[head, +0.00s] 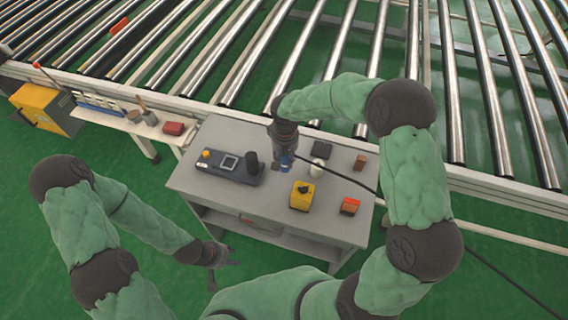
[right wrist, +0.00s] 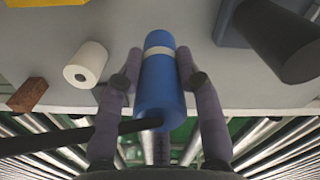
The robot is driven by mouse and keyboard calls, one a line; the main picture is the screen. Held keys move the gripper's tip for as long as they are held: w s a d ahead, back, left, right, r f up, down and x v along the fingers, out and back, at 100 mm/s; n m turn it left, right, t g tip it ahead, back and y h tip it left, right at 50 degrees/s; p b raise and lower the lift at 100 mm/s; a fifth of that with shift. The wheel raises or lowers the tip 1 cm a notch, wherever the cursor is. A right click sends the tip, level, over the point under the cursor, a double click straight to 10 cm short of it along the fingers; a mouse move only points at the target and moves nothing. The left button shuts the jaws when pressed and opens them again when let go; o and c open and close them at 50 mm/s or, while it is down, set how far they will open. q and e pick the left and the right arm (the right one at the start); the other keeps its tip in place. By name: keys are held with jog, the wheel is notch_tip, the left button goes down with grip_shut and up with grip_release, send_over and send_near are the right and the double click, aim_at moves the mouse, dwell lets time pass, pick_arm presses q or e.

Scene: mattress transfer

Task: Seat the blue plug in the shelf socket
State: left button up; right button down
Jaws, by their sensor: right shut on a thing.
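The blue plug (right wrist: 160,90) is a blue cylinder with a pale band, held between the two fingers of my right gripper (right wrist: 158,72) in the right wrist view. A black cable leaves its near end. In the head view my right gripper (head: 281,160) is over the grey table (head: 335,205), and a bit of the blue plug (head: 286,163) shows at its fingers. I cannot tell whether the plug touches the tabletop. My left gripper (head: 223,270) is open and empty, low in front of the table's left side. I cannot make out the shelf socket.
A roller conveyor (head: 240,70) lies behind. The cable (head: 340,176) crosses rightward.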

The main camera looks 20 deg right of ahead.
aim_at(284, 163)
jog(key=shift+w+f, duration=0.35)
jog(key=shift+f, duration=0.15)
jog(key=shift+f+b, duration=0.65)
jog(key=shift+f, duration=0.7)
jog(key=shift+f, duration=0.2)
jog(key=c, duration=0.8)
grip_release()
jog(key=shift+c, duration=0.2)
jog(key=shift+r, duration=0.15)
